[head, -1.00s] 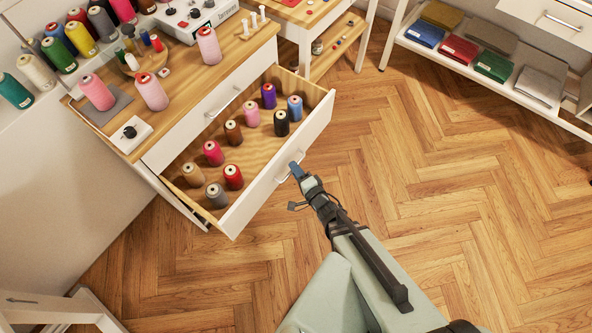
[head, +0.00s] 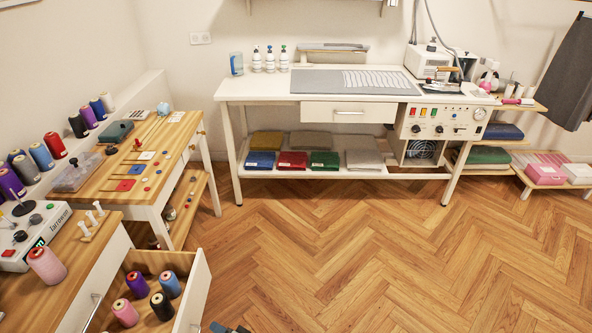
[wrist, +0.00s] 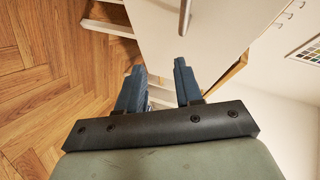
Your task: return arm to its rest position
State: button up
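My gripper (wrist: 160,68) shows in the wrist view with its two blue fingers apart and no object visible between them. In the head view only the tip of my gripper (head: 228,328) shows at the bottom edge, just right of the open drawer. The rest of my arm is out of that view. The drawer (head: 200,287) is pulled out and holds several thread spools, its near part cut off by the frame. In the wrist view a white front with a metal handle (wrist: 185,14) lies just beyond the fingers.
The wooden-topped table (head: 75,262) with a control box and spools stands at left. Behind it is a small table (head: 125,170) with sewing items. A white bench (head: 262,90) with folded fabrics below stands at the back. The herringbone floor (head: 380,260) is clear.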

jog(key=d+f+g+h, duration=0.1)
jog(key=d+f+h, duration=0.3)
jog(key=d, duration=0.5)
jog(key=w+d+f+g+h, duration=0.1)
jog(key=d+f+h, duration=0.3)
jog(key=d, duration=0.5)
jog(key=d+f+g+h, duration=0.25)
jog(key=d+f, duration=0.25)
jog(key=d, duration=0.3)
jog(key=s+d+n+g, duration=0.1)
jog(key=s+d+g, duration=0.4)
jog(key=s, duration=0.5)
jog(key=s+d+r+n+g+h, duration=0.1)
jog(key=s+d+g, duration=0.4)
jog(key=s+d, duration=0.5)
jog(key=shift+d+n+g, duration=0.15)
jog(key=shift+n+g, duration=0.2)
jog(key=shift+n, duration=0.35)
